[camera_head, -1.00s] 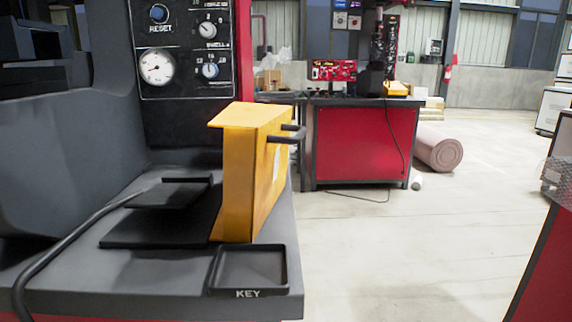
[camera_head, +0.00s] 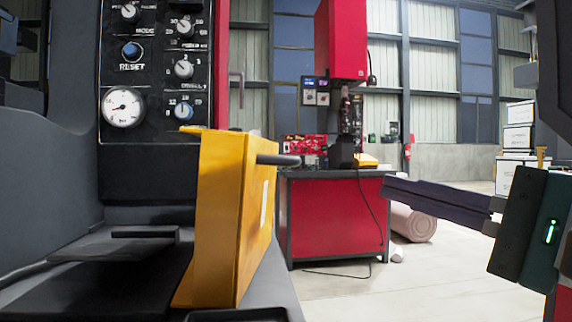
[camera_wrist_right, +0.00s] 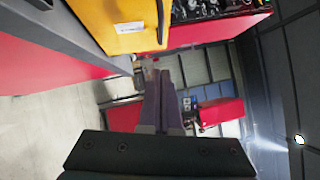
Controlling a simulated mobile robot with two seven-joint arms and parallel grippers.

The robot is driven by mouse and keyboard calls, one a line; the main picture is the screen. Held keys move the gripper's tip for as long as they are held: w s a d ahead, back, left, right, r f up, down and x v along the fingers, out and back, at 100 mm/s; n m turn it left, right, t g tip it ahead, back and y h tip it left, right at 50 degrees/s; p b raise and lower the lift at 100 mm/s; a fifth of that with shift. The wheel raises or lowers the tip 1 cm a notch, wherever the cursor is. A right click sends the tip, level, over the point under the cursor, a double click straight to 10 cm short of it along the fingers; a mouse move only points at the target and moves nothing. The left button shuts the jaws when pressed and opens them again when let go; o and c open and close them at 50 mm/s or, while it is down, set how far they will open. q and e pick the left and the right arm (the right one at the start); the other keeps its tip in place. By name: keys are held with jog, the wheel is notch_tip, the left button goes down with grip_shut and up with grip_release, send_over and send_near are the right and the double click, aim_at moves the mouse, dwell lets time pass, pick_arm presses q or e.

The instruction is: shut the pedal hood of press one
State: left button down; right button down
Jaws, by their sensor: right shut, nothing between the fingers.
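The yellow pedal hood (camera_head: 222,215) stands upright, swung open, on the dark ledge of press one at the left of the head view. A black handle bar (camera_head: 278,160) sticks out from its right side. The black pedal (camera_head: 110,250) lies uncovered to the left of the hood. The hood also shows at the top of the right wrist view (camera_wrist_right: 120,20). My right gripper (camera_head: 388,188) is shut and empty, to the right of the hood and apart from it, its fingers pointing left. Its closed fingers show in the right wrist view (camera_wrist_right: 161,85). My left gripper is not in view.
The press's control panel (camera_head: 160,65) with dials and a gauge rises behind the hood. A black-edged tray (camera_head: 235,315) lies at the ledge's front. A red workbench (camera_head: 335,220) stands farther back, with a rolled mat (camera_head: 412,224) beside it. The floor between is clear.

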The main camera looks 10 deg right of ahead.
jog(key=w+a+r+p, duration=0.1)
jog(key=w+a+r, duration=0.1)
jog(key=w+a, duration=0.3)
jog(key=shift+w+a, duration=0.4)
jog(key=shift+a, duration=0.45)
